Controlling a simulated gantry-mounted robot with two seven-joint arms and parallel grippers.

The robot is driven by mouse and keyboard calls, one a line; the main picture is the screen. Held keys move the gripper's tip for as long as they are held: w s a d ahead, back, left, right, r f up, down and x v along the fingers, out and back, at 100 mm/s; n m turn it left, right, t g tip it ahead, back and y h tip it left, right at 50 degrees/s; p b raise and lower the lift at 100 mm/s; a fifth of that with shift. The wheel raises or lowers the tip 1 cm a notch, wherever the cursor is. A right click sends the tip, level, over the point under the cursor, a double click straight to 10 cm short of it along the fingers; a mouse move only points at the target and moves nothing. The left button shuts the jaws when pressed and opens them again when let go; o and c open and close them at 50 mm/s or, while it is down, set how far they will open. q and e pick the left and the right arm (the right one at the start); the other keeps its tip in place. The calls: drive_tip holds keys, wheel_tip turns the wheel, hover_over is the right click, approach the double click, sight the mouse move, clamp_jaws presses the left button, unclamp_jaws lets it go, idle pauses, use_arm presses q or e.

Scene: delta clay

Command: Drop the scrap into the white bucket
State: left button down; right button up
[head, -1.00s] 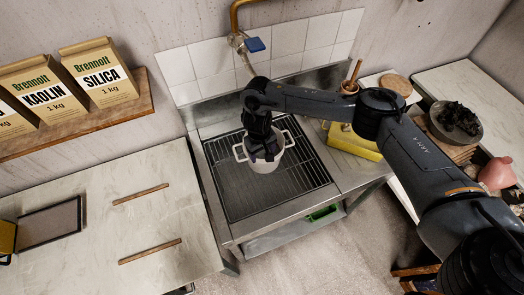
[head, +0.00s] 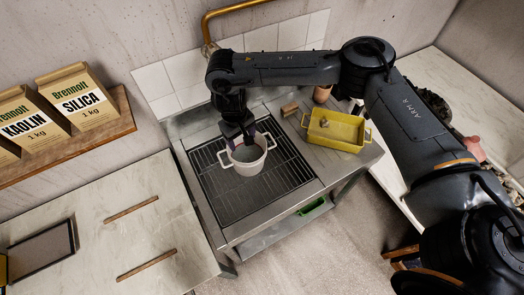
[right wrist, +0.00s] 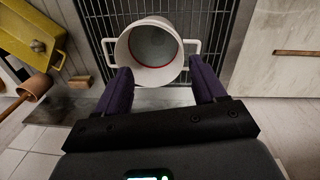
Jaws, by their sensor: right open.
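The white bucket (head: 250,162), a round pot with two side handles, stands upright on the sink grate. It also shows in the right wrist view (right wrist: 152,72), with a red ring inside and a greyish bottom. My right gripper (head: 240,142) is over the bucket's back left part, pointing down. In the right wrist view its purple fingers (right wrist: 160,68) are wide apart, at either side of the bucket's near rim, with nothing held. A small brownish lump (head: 323,122), possibly the scrap, lies in the yellow tray (head: 345,142). No scrap is distinct in the bucket. My left gripper is out of view.
A brown block (head: 289,109) and a clay-coloured cup (head: 322,94) stand near the tray on the steel drainboard. A brass pipe (head: 240,12) runs above the sink. A pale worktop (head: 95,220) with wooden strips lies left. The grate's front part (head: 255,200) is clear.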

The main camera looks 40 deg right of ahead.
drive_tip(key=s+a+f+n+t+y, duration=0.1)
drive_tip(key=s+a+f+n+y, duration=0.15)
drive_tip(key=a, duration=0.55)
drive_tip(key=s+a+f+n+y, duration=0.1)
drive_tip(key=a+f+n, duration=0.2)
drive_tip(key=a, duration=0.4)
drive_tip(key=s+a+f+n+t+y, duration=0.1)
drive_tip(key=s+a+f+n, duration=0.15)
drive_tip(key=a, duration=0.55)
drive_tip(key=s+a+r+n+t+y, duration=0.1)
drive_tip(key=s+a+r+t+y, duration=0.15)
drive_tip(key=a, duration=0.45)
drive_tip(key=s+a+r+n+t+y, duration=0.1)
drive_tip(key=s+a+r+y, duration=0.15)
drive_tip(key=a, duration=0.35)
drive_tip(key=s+d+m+t+h, duration=0.25)
drive_tip(key=d+m+h, duration=0.25)
drive_tip(key=d, duration=1)
drive_tip(key=s+d+f+m+g+h, duration=0.1)
drive_tip(key=s+d+f+g+h, duration=0.2)
drive_tip(key=s+d, duration=0.9)
drive_tip(key=shift+d+f+g, duration=0.45)
drive_tip(key=shift+d+g, duration=0.25)
drive_tip(key=shift+d, duration=0.2)
